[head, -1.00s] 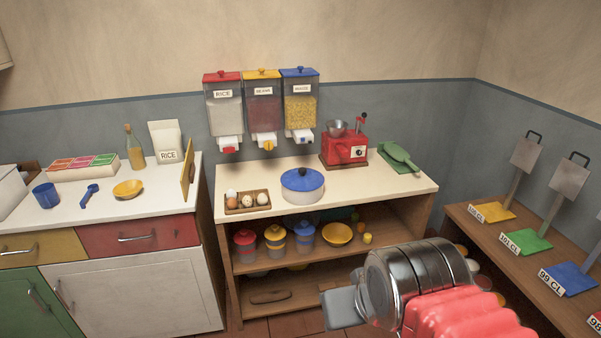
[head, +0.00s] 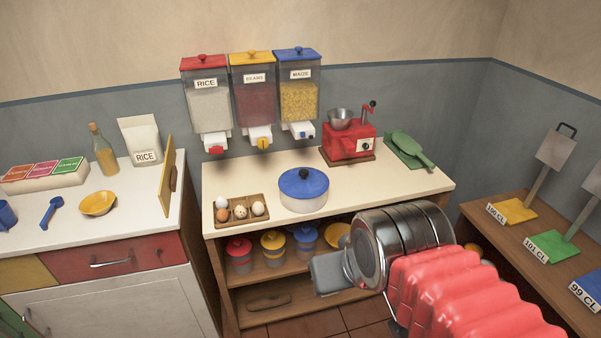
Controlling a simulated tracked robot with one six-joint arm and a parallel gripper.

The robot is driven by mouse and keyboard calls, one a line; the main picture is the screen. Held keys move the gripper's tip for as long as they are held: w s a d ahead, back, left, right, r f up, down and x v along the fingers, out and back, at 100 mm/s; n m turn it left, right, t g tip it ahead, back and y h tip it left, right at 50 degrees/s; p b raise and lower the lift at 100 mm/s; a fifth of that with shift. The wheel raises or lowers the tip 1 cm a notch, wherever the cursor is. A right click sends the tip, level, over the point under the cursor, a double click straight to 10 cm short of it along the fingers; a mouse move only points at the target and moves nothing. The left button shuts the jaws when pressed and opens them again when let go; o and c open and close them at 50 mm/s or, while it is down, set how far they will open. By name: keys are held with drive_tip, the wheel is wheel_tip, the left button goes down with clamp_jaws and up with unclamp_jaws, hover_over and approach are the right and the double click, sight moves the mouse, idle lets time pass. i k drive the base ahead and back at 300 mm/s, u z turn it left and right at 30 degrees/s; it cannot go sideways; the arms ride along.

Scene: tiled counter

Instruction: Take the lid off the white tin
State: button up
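The white tin (head: 304,203) stands upright on the wooden-edged counter, left of its middle. Its blue lid (head: 303,183) with a dark knob (head: 304,172) sits on top of it. My gripper (head: 328,275) is at the lower right of the view, in front of the counter and apart from the tin. Its grey end points left, and I cannot make out a gap between the fingers. Nothing shows held in it.
A tray of eggs (head: 242,211) lies left of the tin. Dispensers (head: 252,100) hang above. Lidded jars (head: 273,250) fill the shelf below. The counter right of the tin is bare.

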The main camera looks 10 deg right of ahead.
sight(303, 183)
drive_tip(key=i, duration=1.25)
drive_tip(key=u, duration=0.5)
